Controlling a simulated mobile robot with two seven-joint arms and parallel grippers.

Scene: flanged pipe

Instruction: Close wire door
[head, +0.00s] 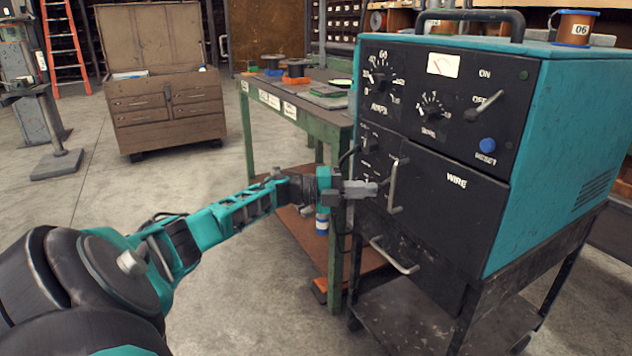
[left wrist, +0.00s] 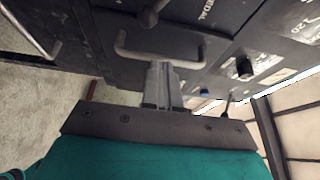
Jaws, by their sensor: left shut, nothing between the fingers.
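The wire door (head: 455,215) is a dark panel marked WIRE on the front of a teal machine (head: 565,130). It looks flush or nearly flush with the front; I cannot tell whether a small gap remains. An upright metal bar handle (head: 394,186) is at its left edge, and it also shows in the left wrist view (left wrist: 205,62). My left gripper (head: 372,188) is shut and empty, with its fingertips just left of the handle. In the left wrist view the fingertips (left wrist: 160,66) point at the handle bar; contact cannot be told. My right gripper is not in view.
A lower bar handle (head: 394,258) sticks out below the door. A green workbench (head: 330,130) with small items stands close behind my left arm. The machine rests on a dark metal stand (head: 420,315). Open concrete floor and a brown tool chest (head: 165,105) are at the left.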

